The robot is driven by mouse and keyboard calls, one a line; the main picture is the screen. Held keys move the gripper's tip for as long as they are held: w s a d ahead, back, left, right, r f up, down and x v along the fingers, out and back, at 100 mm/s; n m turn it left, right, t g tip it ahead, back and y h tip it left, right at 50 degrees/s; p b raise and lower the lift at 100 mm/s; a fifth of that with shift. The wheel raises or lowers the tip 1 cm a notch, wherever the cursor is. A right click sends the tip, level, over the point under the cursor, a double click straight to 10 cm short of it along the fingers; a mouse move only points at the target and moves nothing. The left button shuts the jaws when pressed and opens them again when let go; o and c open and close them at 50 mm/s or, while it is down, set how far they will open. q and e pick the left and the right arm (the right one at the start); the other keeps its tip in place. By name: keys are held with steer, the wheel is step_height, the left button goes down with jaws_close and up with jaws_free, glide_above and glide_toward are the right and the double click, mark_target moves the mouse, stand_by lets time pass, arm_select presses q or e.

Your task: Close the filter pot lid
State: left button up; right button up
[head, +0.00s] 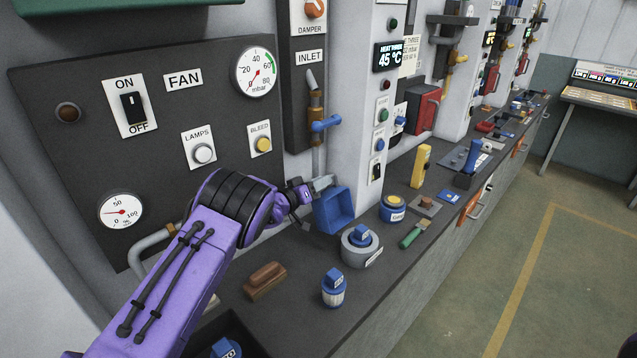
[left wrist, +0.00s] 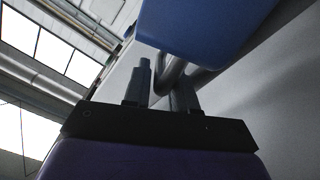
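A blue, square, tray-like part (head: 335,211), which looks like the filter pot lid, stands tilted below the inlet pipe in the head view, its hollow side facing out. A blue panel, seemingly the same part, fills the top of the left wrist view (left wrist: 205,30). My left gripper (head: 321,184) is at its upper left edge. In the left wrist view the gripper's two fingers (left wrist: 160,88) stand apart with a gap between them, and a curved grey pipe (left wrist: 172,72) passes behind. Whether they touch the blue part I cannot tell. My right gripper is not in view.
The inlet pipe with a blue valve handle (head: 325,123) rises just above the gripper. On the dark bench stand a grey pot with a blue knob (head: 361,247), a blue-topped jar (head: 333,288), a brown block (head: 265,281) and a green-handled tool (head: 412,237). The fan panel (head: 90,150) is at left.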

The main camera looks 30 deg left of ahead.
arm_select(q)
jaws_close()
steer(key=shift+s+d+r+m, duration=0.2)
steer(key=shift+d+r+m, duration=0.15)
steer(key=shift+d+m, duration=0.35)
steer(key=s+d+r+m+b, duration=0.1)
steer(key=s+d+m+b, duration=0.1)
steer(key=d, duration=0.6)
steer(key=shift+s+r+m+b, duration=0.15)
steer(key=shift+s+m+b, duration=0.25)
steer(key=shift+m, duration=0.8)
